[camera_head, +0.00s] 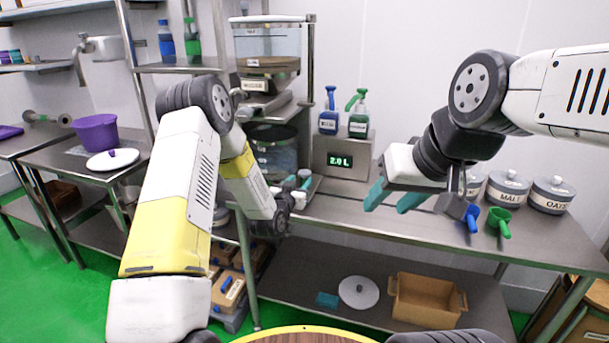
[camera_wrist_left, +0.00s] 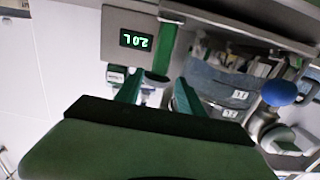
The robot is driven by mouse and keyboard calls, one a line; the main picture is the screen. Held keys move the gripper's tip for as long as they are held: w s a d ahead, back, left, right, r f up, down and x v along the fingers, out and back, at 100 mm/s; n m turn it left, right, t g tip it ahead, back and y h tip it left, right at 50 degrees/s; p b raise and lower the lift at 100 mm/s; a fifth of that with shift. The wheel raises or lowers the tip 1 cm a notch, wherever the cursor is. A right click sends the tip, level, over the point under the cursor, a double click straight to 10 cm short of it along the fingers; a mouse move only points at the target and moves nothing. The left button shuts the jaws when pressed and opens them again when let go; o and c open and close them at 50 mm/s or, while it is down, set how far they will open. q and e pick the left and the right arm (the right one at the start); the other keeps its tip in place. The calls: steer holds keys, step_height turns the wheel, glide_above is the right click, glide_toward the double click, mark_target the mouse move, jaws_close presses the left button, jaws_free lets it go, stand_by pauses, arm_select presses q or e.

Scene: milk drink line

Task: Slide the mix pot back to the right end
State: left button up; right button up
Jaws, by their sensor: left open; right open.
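The mix pot (camera_head: 272,150) appears to be the dark, see-through vessel under the hopper at the back of the counter. A labelled grey-blue vessel, likely the same pot (camera_wrist_left: 222,82), shows right of the fingers in the left wrist view. My left gripper (camera_head: 298,181) is at the pot's lower right in the head view, its fingers partly hidden by the wrist. In the left wrist view my left gripper (camera_wrist_left: 158,92) is open, with a green bar between or just beyond its fingers; contact cannot be told. My right gripper (camera_head: 394,197) is open and empty above the counter.
Lidded canisters (camera_head: 507,189), a blue scoop (camera_head: 471,216) and a green scoop (camera_head: 499,222) occupy the right end. The counter (camera_head: 365,222) is clear in between.

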arm_select(q)
step_height(320, 180, down, 2)
steer(key=shift+d+f+t, duration=0.1)
steer(key=shift+d+t, duration=0.05)
steer(key=shift+t, duration=0.15)
steer(key=shift+w, duration=0.1)
steer(key=x, duration=0.7)
steer(key=shift+w+d, duration=0.15)
steer(key=shift+w, duration=0.05)
jaws_close()
stand_by(0.9)
